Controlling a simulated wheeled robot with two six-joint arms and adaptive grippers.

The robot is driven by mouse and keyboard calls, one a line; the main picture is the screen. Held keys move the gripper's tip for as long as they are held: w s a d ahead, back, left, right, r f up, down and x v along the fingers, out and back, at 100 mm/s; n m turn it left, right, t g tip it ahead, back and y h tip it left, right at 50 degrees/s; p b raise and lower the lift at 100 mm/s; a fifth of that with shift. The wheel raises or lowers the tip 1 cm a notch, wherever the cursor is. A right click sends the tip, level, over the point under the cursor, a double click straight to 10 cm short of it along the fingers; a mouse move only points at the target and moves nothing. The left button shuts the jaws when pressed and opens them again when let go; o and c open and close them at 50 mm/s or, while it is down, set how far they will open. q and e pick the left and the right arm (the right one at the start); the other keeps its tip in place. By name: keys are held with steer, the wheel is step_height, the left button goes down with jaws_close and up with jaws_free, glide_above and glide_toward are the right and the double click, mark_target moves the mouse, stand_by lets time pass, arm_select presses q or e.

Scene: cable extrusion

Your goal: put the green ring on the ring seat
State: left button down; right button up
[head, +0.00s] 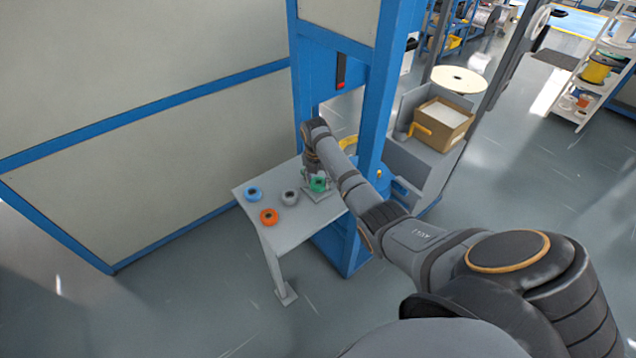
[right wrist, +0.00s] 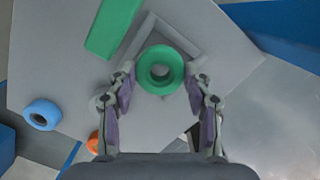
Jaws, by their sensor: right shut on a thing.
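The green ring (right wrist: 160,89) sits between the two fingers of my right gripper (right wrist: 160,72), with its round hole facing the right wrist camera. The fingers are shut on its sides. In the head view the green ring (head: 318,184) is at the far right part of the small table, under my right gripper (head: 317,180). A grey raised, angled frame (right wrist: 186,40), perhaps the ring seat, shows just beyond the ring in the right wrist view. The ring overlaps it in the picture; I cannot tell whether they touch. My left gripper is out of view.
On the grey table (head: 258,226) lie a blue ring (head: 254,198), an orange ring (head: 269,220) and a grey ring (head: 290,201). A green flat strip (right wrist: 112,27) lies beside the frame. A blue post (head: 376,90) stands close to my right arm.

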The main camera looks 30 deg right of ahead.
steer(key=shift+f, duration=0.8)
steer(key=shift+f, duration=0.1)
steer(key=o, duration=1.1)
steer(key=r, duration=0.8)
steer(key=s+a+r, duration=0.1)
steer(key=r, duration=0.3)
steer(key=shift+r, duration=0.1)
